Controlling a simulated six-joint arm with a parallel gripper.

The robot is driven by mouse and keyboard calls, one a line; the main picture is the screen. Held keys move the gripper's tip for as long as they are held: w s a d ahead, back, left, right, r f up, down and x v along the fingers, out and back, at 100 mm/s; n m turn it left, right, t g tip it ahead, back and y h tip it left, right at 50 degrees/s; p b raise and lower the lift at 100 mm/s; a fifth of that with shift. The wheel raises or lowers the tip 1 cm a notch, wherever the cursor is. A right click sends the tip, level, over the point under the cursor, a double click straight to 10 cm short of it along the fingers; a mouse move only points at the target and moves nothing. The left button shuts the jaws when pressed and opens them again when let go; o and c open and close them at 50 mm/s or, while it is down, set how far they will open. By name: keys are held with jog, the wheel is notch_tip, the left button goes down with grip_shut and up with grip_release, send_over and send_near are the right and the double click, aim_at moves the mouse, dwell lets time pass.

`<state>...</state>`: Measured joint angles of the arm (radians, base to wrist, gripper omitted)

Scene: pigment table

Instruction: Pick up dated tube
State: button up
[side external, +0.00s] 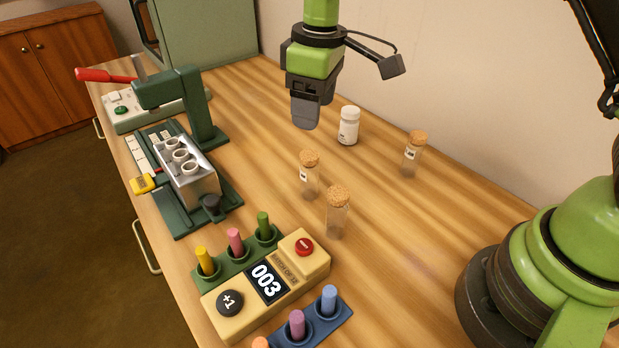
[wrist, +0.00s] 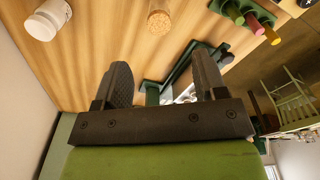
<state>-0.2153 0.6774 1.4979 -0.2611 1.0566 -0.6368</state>
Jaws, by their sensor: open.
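Three clear glass tubes with cork stoppers stand upright on the table. One with a small white label (side external: 304,177) is near the middle. One without a visible label (side external: 337,221) stands in front of it. Another with a white label (side external: 410,155) is at the back right. The label writing is too small to read, so I cannot tell which is dated. My gripper (side external: 305,122) is open and empty, above the table and behind the middle tube, apart from all tubes. The wrist view shows its two fingers (wrist: 163,78) spread, with one corked tube (wrist: 158,20) beyond them.
A white bottle (side external: 348,126) stands close to my gripper, right of it. A green press with a metal block (side external: 190,185) is at left. The table's right middle is clear.

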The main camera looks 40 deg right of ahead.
aim_at(310, 171)
jog(key=shift+n+g, duration=0.4)
jog(key=shift+n, duration=0.2)
jog(key=f, duration=0.5)
jog(key=w+f, duration=0.1)
jog(key=f, duration=0.2)
jog(key=shift+a+f, duration=0.1)
jog(key=shift+a, duration=0.3)
jog(key=f, duration=0.5)
jog(key=shift+s+d+f, duration=0.2)
jog(key=shift+d+f, duration=0.1)
jog(key=shift+f, duration=0.1)
jog(key=c, duration=1)
